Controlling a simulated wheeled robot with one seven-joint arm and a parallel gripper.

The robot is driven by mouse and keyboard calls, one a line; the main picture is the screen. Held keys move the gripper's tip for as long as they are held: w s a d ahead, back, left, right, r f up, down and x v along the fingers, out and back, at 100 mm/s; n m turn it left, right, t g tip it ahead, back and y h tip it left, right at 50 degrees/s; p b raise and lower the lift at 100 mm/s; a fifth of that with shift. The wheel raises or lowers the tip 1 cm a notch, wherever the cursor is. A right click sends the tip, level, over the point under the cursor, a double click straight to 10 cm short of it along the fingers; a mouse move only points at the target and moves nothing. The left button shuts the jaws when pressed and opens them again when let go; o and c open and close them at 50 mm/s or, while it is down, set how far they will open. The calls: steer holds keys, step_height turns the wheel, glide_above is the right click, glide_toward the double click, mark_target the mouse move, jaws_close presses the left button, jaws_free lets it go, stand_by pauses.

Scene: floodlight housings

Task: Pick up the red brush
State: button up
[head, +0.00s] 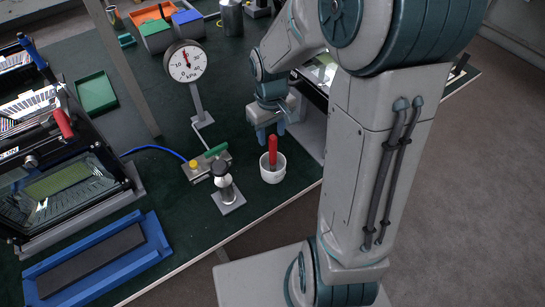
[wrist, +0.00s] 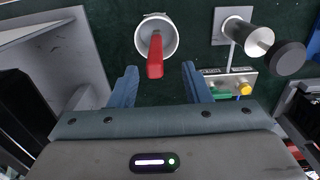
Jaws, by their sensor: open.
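The red brush (head: 272,150) stands upright in a white cup (head: 273,174) near the front edge of the green table. In the wrist view the red handle (wrist: 155,58) leans toward the camera out of the round cup (wrist: 142,38). My gripper (head: 268,134) is just above and beside the handle in the head view. In the wrist view its two blue fingers (wrist: 160,78) are spread, with the handle's end showing between and slightly ahead of them. Nothing is held. The brush's lower end is hidden in the cup.
A post with a dark knob on a square plate (head: 228,200) stands left of the cup, beside a small valve block (head: 207,166). A pressure gauge (head: 186,62) stands behind. A grey box (head: 312,130) is close on the right. A blue tray (head: 95,262) lies front left.

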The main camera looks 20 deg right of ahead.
mark_target(273, 145)
steer(key=shift+w+d+f+p, duration=0.1)
steer(key=shift+d+f+p, duration=0.05)
steer(key=shift+f, duration=1.45)
steer(key=shift+w+d+f+p, duration=0.1)
steer(key=shift+f+p, duration=0.05)
steer(key=shift+f, duration=1.4)
jaws_close()
